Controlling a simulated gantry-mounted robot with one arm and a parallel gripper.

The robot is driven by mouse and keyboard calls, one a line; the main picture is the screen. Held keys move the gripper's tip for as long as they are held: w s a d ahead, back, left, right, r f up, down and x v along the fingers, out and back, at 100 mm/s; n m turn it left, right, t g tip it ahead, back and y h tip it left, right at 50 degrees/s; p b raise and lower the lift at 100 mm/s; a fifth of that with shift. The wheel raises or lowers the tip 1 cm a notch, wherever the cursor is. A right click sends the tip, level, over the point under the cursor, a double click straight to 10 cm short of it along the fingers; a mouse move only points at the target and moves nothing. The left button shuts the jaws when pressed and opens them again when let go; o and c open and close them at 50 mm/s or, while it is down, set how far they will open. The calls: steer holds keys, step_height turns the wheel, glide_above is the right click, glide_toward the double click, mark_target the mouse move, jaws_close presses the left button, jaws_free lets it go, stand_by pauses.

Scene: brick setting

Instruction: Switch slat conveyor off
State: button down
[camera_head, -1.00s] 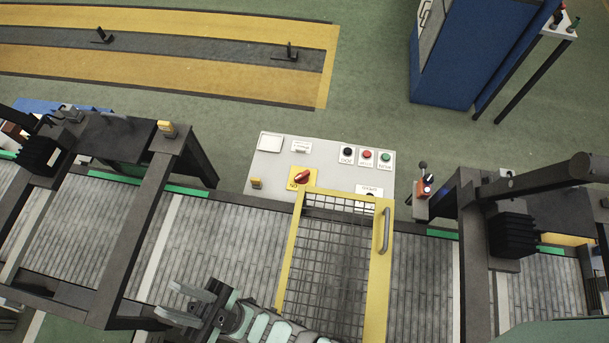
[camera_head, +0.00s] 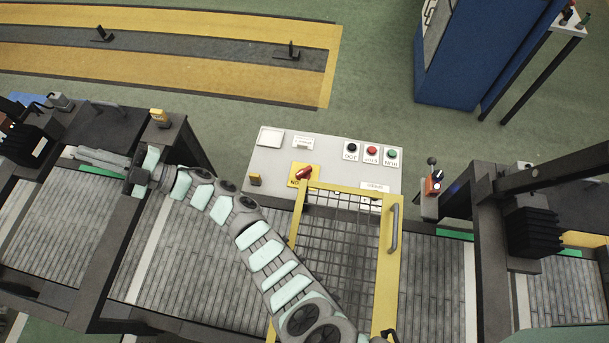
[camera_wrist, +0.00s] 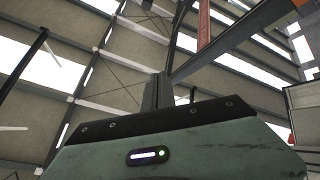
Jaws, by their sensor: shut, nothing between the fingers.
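The slat conveyor (camera_head: 190,235) runs across the head view as a grey slatted belt. Behind it is a pale control panel (camera_head: 268,160). On the panel, a red rotary switch (camera_head: 304,172) sits on a yellow plate, with part of an "ON" label showing. A black JOG button (camera_head: 351,147), a red STOP button (camera_head: 372,151) and a green RUN button (camera_head: 392,154) are at the panel's back right. My gripper (camera_head: 78,152) is shut and empty, pointing left over the conveyor's far edge, well left of the panel. The wrist view shows a grey-green housing and the roof.
A yellow-framed mesh guard (camera_head: 394,270) with a handle covers the middle belt and overlaps the panel's front edge. Dark frames (camera_head: 90,270) straddle the belt left and right. A small post with a red-orange device (camera_head: 433,186) stands right of the panel.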

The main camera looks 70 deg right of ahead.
steer(key=w+d+m+g+h+b, duration=0.15)
steer(key=d+h, duration=0.35)
steer(key=d, duration=1)
steer(key=w+d+m+g+h+b, duration=0.1)
steer(key=w+d+m+h+b, duration=0.3)
steer(key=d, duration=1.2)
steer(key=s+d+f+g+h+b, duration=0.1)
steer(key=s+d+f+g+h, duration=0.15)
steer(key=s+d, duration=0.35)
steer(key=s+d+f+g+h, duration=0.1)
steer(key=s+d+f+h, duration=0.15)
steer(key=d, duration=0.65)
steer(key=s+d+f+g+b, duration=0.1)
steer(key=s+d+f+g, duration=0.2)
steer(key=s+f, duration=0.75)
steer(key=s+d+f+g+b, duration=0.15)
steer(key=s+f+g, duration=0.25)
steer(key=s+f, duration=0.6)
steer(key=s+a+f+g+y, duration=0.1)
steer(key=s+a+f, duration=0.3)
steer(key=s, duration=0.3)
steer(key=s+a+f+n+g+y+b, duration=0.1)
steer(key=s+a+f, duration=0.3)
steer(key=s, duration=0.4)
steer(key=s+a+f+n+g+y, duration=0.1)
steer(key=s+a+f+y, duration=0.2)
steer(key=s+a+f, duration=0.2)
steer(key=shift+s+a+g, duration=0.3)
steer(key=shift+s+a, duration=0.3)
steer(key=shift+s, duration=0.55)
